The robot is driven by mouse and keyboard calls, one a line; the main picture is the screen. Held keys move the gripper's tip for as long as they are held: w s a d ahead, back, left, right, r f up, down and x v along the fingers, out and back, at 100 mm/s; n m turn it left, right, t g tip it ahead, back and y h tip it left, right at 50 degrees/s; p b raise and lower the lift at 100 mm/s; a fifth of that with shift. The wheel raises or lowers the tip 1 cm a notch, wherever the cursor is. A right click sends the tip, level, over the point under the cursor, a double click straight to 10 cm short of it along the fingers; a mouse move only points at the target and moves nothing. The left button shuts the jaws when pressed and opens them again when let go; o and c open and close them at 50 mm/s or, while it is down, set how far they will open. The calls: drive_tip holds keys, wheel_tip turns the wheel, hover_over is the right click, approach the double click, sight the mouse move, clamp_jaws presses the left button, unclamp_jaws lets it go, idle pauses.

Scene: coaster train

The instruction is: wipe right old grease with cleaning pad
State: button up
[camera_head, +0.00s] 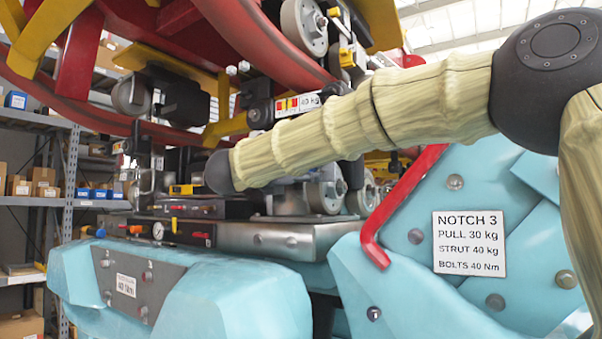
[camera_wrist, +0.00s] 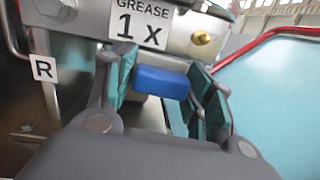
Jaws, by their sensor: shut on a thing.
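In the wrist view my gripper (camera_wrist: 163,88) has its two teal-lined fingers closed on a blue block, the cleaning pad (camera_wrist: 160,82). The pad is held between the fingertips, just below a grey metal bar with a "GREASE 1 X" label (camera_wrist: 139,24). A white "R" label (camera_wrist: 44,69) is to the left of the fingers. I cannot tell whether the pad touches anything. No old grease can be made out; the pad and fingers hide part of the surface behind them. In the head view my arm reaches left into the machinery and its end hides the gripper.
A brass fitting (camera_wrist: 201,37) sits right of the grease label. A red bent bar (camera_head: 403,203) rises beside the turquoise body with its "NOTCH 3" sign (camera_head: 469,243). Wheels (camera_head: 325,188) and red rails crowd around the arm. Shelves (camera_head: 67,165) stand far left.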

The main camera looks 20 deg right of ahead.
sight(334, 169)
drive_tip(key=shift+w+d, duration=0.1)
drive_tip(key=shift+d, duration=0.05)
drive_tip(key=shift+s+d+f+b, duration=0.2)
drive_tip(key=shift+s+b, duration=0.1)
drive_tip(key=shift+b, duration=0.45)
drive_tip(key=shift+s+d+b, duration=0.55)
drive_tip(key=shift+s+b, duration=0.25)
drive_tip(key=shift+b, duration=0.3)
drive_tip(key=shift+s+d+b, duration=0.55)
drive_tip(key=shift+s+b, duration=0.15)
drive_tip(key=shift+b, duration=0.4)
drive_tip(key=shift+s+d+r+b, duration=0.15)
drive_tip(key=shift+s+d+b, duration=0.65)
drive_tip(key=shift+b, duration=0.15)
drive_tip(key=shift+a, duration=0.1)
drive_tip(key=shift+b, duration=0.5)
